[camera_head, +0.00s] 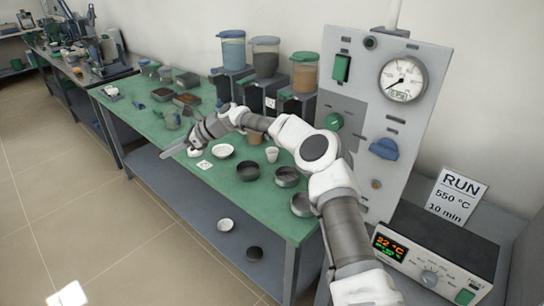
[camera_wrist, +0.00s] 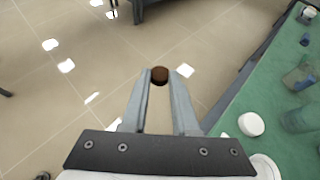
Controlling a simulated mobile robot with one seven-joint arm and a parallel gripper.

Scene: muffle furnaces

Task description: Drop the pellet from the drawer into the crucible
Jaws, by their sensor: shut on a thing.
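My gripper (camera_wrist: 159,78) is shut on a small brown pellet (camera_wrist: 159,75), held between its fingertips in the wrist view. In the head view my gripper (camera_head: 176,150) is over the front edge of the green bench; the pellet is too small to make out there. A small white cup (camera_head: 272,155), which looks like a crucible, stands on the bench to the right of my gripper, apart from it. A tan cup (camera_head: 255,138) stands behind it, partly hidden by my arm. I cannot make out the drawer.
The green bench (camera_head: 140,122) holds a white dish (camera_head: 222,151), several dark bowls (camera_head: 248,171) and lidded jars (camera_head: 265,56) on stands. A control panel (camera_head: 380,130) and a controller box (camera_head: 430,265) stand at the right. The floor in front is free.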

